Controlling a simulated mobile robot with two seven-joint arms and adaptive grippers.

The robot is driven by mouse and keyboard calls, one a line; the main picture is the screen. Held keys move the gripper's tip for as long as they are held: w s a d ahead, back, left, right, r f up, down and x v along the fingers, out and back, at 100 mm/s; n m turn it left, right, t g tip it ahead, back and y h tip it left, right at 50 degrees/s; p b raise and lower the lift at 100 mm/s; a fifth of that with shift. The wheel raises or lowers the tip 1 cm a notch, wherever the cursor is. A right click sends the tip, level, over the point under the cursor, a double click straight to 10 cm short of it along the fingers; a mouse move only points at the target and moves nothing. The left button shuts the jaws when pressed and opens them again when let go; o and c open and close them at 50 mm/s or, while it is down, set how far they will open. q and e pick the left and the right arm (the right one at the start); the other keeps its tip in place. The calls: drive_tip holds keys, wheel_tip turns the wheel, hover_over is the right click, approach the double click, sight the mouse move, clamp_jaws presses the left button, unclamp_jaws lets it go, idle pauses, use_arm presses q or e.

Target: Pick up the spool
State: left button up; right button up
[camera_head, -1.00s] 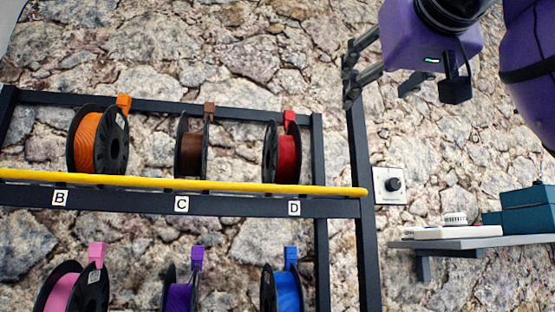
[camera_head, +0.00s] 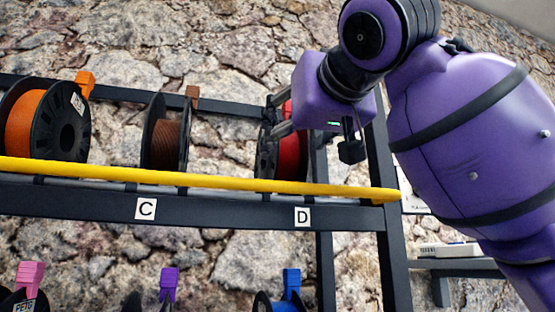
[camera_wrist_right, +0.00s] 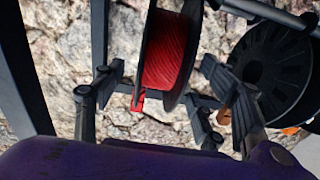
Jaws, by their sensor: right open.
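Several spools sit on the rack. The red spool (camera_head: 290,155) stands upright above label D, with a red clip on its rim. The brown spool (camera_head: 167,143) and the orange spool (camera_head: 45,122) stand to its left. My right gripper (camera_head: 276,116) is open at the upper part of the red spool, partly covering it. In the right wrist view, the red spool (camera_wrist_right: 168,50) lies between the spread fingers, with no clear contact on either side. My left gripper is not in view.
A yellow bar (camera_head: 215,181) runs along the front of the upper shelf. A dark rack post (camera_head: 388,250) stands right of the red spool. Pink, purple and blue (camera_head: 290,284) clips show on the lower level. A small shelf (camera_head: 462,268) is at the right.

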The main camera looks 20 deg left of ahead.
sight(287, 145)
drive_tip(key=x, duration=0.5)
drive_tip(key=shift+w+a, duration=0.15)
drive_tip(key=shift+a, duration=0.05)
drive_tip(key=c, duration=1.6)
clamp_jaws()
drive_tip(key=shift+r, duration=0.1)
drive_tip(key=shift+r, duration=0.8)
drive_tip(key=s+d+r, duration=0.9)
drive_tip(key=d+r, duration=0.1)
drive_tip(key=r, duration=0.1)
drive_tip(key=shift+s+d, duration=0.2)
drive_tip(key=shift+d, duration=0.2)
